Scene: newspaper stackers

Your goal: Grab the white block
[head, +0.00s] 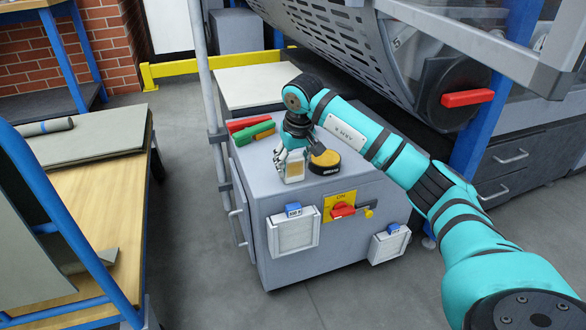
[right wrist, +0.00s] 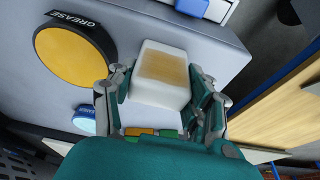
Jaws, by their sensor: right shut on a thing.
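The white block (right wrist: 160,93) has a tan face and sits between the fingers of my right gripper (right wrist: 160,98) in the right wrist view. In the head view the block (head: 295,172) is at the front left of the grey cabinet's top. My right gripper (head: 291,160) reaches down over it from above and is shut on it. I cannot tell whether the block touches the cabinet top. The fingers hide part of its sides. My left gripper is not in view.
A yellow and black grease tin (head: 325,161) stands close to the right of the gripper. Green (head: 252,132) and red (head: 246,123) items lie behind it to the left. The grey cabinet (head: 340,192) has a red switch (head: 342,210) on its front. A wooden-topped table (head: 100,200) stands at left.

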